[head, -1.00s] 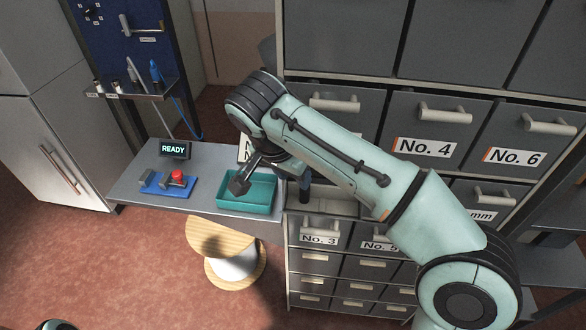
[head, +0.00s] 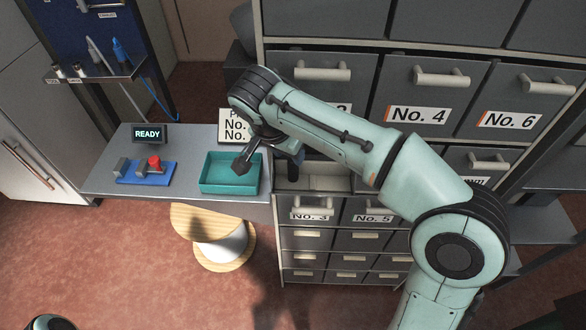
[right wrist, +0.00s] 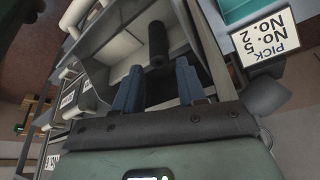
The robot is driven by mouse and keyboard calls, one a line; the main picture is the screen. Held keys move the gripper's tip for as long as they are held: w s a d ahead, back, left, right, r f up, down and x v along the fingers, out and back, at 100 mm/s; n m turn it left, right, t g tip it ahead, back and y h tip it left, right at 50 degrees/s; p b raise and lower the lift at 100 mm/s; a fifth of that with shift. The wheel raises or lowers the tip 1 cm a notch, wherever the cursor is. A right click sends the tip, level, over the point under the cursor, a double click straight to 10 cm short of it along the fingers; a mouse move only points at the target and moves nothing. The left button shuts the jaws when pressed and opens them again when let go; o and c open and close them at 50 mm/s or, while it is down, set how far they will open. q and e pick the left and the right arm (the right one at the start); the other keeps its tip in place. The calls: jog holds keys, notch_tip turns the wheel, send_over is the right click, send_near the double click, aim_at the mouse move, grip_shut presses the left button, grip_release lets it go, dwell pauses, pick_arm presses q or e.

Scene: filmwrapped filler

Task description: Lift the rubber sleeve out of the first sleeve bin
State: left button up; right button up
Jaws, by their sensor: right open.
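The rubber sleeve is a black upright cylinder (right wrist: 158,42) in the right wrist view, standing in an open grey bin (right wrist: 198,62). My right gripper (head: 297,156) is over this bin, pointing down. In the right wrist view its two blue fingers (right wrist: 158,88) are apart and empty, with the sleeve ahead between their tips, not visibly touched. My left gripper is out of view.
A teal tray (head: 205,187) stands on the grey side table (head: 105,178), left of the bin. A READY display (head: 149,134), a blue fixture with a red button (head: 143,172) and a pick card (head: 232,119) are also there. Closed drawers (head: 416,95) surround the bin.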

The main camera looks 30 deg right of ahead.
aim_at(293, 169)
jog(key=x, duration=0.3)
jog(key=shift+d+f, duration=0.15)
jog(key=shift+f, duration=0.15)
grip_shut()
jog(key=shift+r, duration=0.15)
